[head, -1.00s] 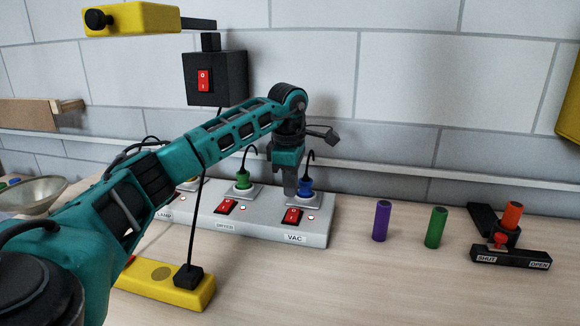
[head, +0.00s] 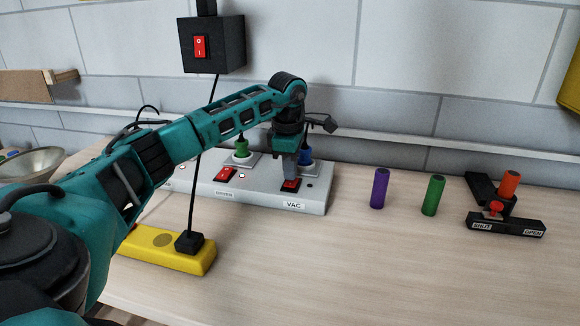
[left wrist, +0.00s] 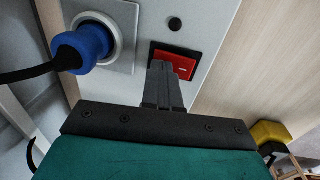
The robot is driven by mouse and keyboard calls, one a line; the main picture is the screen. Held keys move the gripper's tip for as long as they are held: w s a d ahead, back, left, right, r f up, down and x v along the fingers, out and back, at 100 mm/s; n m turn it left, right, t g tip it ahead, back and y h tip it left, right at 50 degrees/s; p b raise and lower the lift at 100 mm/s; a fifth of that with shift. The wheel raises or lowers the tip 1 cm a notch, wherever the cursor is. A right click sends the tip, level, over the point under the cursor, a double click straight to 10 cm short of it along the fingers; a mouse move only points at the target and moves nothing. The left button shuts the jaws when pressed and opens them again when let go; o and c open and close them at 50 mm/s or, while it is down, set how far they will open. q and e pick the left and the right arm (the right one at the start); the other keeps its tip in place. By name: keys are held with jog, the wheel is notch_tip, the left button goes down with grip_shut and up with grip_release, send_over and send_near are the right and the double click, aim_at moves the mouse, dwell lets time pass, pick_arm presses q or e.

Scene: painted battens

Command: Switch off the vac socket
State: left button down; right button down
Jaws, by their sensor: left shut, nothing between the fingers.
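The grey socket strip (head: 255,197) lies on the bench by the wall, with its VAC label (head: 293,205) at the right end. The VAC red rocker switch (head: 291,185) is partly hidden by my left gripper (head: 290,178). That gripper is shut and empty, pointing down with its fingertips at the switch, seemingly touching it. In the left wrist view the fingers (left wrist: 164,82) overlap the red switch (left wrist: 182,66). The small indicator (left wrist: 175,24) beside it looks dark. A blue plug (left wrist: 82,48) sits in the VAC socket. My right gripper is not in view.
A second red switch (head: 226,174) and a green plug (head: 240,150) are left of VAC. A black wall box (head: 213,45) hangs above, its cord running to a yellow block (head: 165,248). Purple (head: 380,188) and green (head: 433,195) cylinders stand right, before a SHUT/OPEN lever (head: 505,215).

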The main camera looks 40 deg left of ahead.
aim_at(288, 183)
pick_arm(q)
jog(key=shift+s+f, duration=0.1)
jog(key=shift+s, duration=0.05)
jog(key=shift+s+d+p, duration=0.35)
jog(key=shift+s+d, duration=0.05)
jog(key=shift+s, duration=0.2)
jog(key=shift+r, duration=0.25)
notch_tip(288, 183, up, 4)
jog(key=p, duration=0.4)
jog(key=shift+s, duration=0.15)
notch_tip(288, 183, up, 10)
jog(key=s, duration=0.1)
jog(key=shift+d, duration=0.4)
jog(key=shift+f, duration=0.15)
jog(key=n, duration=0.6)
jog(key=w+n+b, duration=0.1)
jog(key=n, duration=0.5)
jog(key=n+b, duration=0.1)
jog(key=n, duration=0.5)
jog(key=shift+w+d, duration=0.2)
jog(key=shift+w, duration=0.2)
